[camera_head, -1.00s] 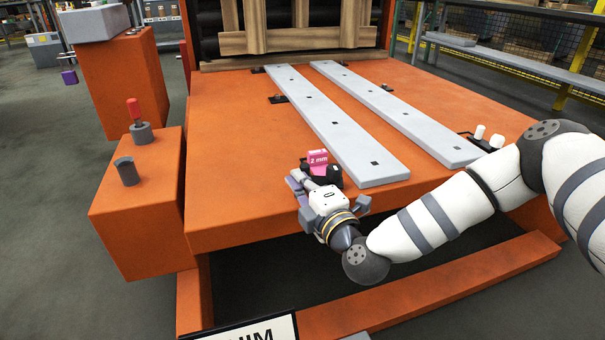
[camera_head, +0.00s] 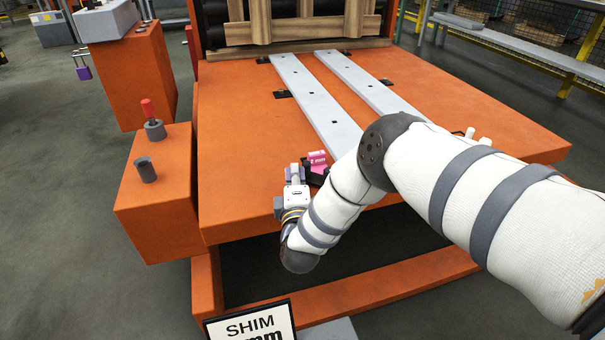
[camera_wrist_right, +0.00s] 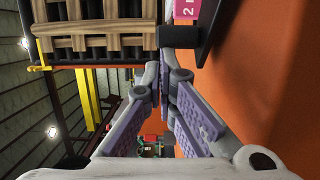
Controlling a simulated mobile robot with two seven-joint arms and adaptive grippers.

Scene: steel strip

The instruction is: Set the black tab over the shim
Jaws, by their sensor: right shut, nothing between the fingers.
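My right gripper (camera_head: 294,172) is just left of both, fingers shut and empty. In the right wrist view the purple-padded fingers (camera_wrist_right: 165,85) meet beside the black piece (camera_wrist_right: 192,42), and the pink shim (camera_wrist_right: 187,9) shows at the top edge. My left gripper is out of view.
Two grey strips (camera_head: 306,98) run back along the orange table (camera_head: 240,120). My right arm covers their near ends. An orange box with a red-handled lever (camera_head: 150,112) stands at left. A SHIM sign (camera_head: 250,324) is at the bottom.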

